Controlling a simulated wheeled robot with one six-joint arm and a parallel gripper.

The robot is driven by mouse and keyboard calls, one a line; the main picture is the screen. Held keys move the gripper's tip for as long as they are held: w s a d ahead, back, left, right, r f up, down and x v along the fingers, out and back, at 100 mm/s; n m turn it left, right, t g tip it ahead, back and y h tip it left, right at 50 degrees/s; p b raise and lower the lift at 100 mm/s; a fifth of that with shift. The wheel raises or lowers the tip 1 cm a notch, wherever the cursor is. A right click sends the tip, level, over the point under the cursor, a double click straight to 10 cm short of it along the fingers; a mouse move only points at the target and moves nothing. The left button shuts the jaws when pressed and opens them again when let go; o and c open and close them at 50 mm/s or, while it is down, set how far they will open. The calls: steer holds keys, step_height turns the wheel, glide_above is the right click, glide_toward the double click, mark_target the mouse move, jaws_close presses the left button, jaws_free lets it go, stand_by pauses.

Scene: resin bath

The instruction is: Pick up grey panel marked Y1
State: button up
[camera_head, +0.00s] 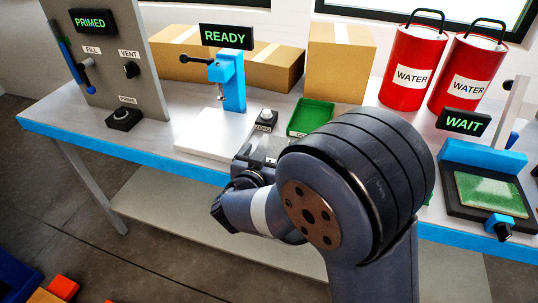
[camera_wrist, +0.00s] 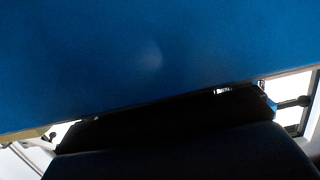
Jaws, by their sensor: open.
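I cannot find a grey panel marked Y1 in either view, and no Y1 mark is readable. My arm covers the middle of the bench in the head view. My gripper (camera_head: 219,215) shows only as a dark end on the arm, in front of the bench's front edge, and it is open. Its fingertips are not distinct, and I see nothing held. The wrist view is mostly a plain blue surface (camera_wrist: 150,55) with dark shapes below it.
The bench (camera_head: 160,158) carries an upright grey board (camera_head: 140,88), a blue stand (camera_head: 230,85) under a READY sign, a green tray (camera_head: 312,112), cardboard boxes (camera_head: 340,65), red WATER containers (camera_head: 411,55) and a WAIT station (camera_head: 487,160). Orange blocks (camera_head: 62,287) lie at lower left.

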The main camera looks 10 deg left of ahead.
steer(key=c, duration=1.1)
steer(key=shift+r, duration=0.1)
